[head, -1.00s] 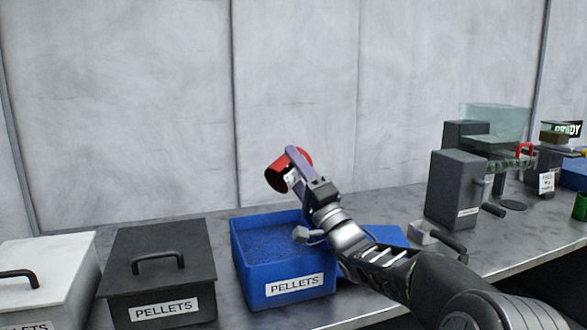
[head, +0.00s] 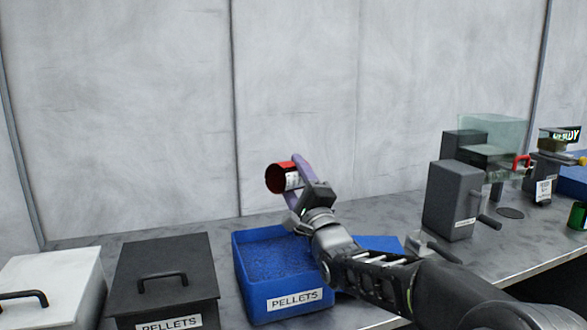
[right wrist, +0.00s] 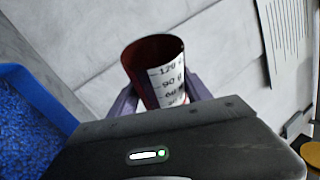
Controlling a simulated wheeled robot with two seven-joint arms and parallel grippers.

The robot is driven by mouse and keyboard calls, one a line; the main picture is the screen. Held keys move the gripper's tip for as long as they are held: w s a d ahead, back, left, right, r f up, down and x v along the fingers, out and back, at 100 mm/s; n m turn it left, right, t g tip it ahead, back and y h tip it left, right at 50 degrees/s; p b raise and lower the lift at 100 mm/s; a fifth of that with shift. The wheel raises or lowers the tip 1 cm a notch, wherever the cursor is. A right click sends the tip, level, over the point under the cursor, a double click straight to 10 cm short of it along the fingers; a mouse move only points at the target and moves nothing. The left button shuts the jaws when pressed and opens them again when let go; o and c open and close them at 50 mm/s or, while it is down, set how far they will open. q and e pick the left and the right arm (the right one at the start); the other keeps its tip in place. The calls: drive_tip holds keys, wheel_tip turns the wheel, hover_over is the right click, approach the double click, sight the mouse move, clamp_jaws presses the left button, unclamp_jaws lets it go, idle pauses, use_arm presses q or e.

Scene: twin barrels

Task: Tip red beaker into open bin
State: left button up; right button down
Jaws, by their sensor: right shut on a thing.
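The red beaker (head: 279,178) is held in the air above the back part of the open blue bin, lying on its side with its mouth toward the left in the head view. My right gripper (head: 297,180) is shut around it. The right wrist view shows the beaker (right wrist: 150,72) between the gripper fingers (right wrist: 160,92), with a white measuring scale on its side. Its visible inside looks dark red and empty. The open blue bin (head: 293,301) is labelled PELLETS and holds blue pellets. My left gripper is not in view.
A lidded black bin (head: 165,270) and a lidded white bin (head: 60,275) stand left of the blue bin. A blue lid (head: 380,244) lies to its right, partly behind my arm. Grey machines (head: 455,200) and a green cup (head: 578,215) are at the right.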

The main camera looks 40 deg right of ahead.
drive_tip(key=shift+r+m+g+h+p, duration=0.4)
drive_tip(key=shift+r+m+g+p, duration=0.2)
drive_tip(key=shift+m, duration=0.5)
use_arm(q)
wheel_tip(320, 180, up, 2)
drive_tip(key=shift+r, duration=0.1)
use_arm(e)
drive_tip(key=shift+f, duration=0.3)
